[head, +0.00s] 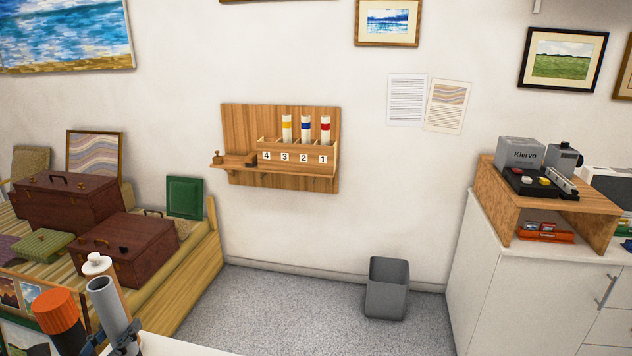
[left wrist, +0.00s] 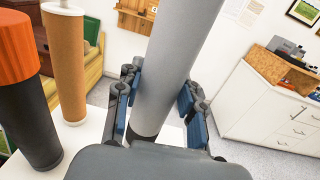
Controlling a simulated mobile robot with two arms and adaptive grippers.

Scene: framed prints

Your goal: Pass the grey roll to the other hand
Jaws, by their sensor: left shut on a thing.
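The grey roll (head: 110,302) is an upright, slightly tilted tube at the lower left of the head view, with an open dark top end. My left gripper (head: 122,345) is shut on it near the bottom edge. In the left wrist view the grey roll (left wrist: 172,70) rises between the blue-padded fingers of the left gripper (left wrist: 163,112), which sit on both sides of it. A white surface (left wrist: 88,135) lies below. My right gripper is in neither view.
A black tube with an orange cap (head: 58,310) and a brown tube with a white cap (head: 97,264) stand beside the roll. A wall rack (head: 230,175) holds three tubes in numbered slots. A grey bin (head: 387,290) stands on the floor; a white cabinet (head: 520,285) is at right.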

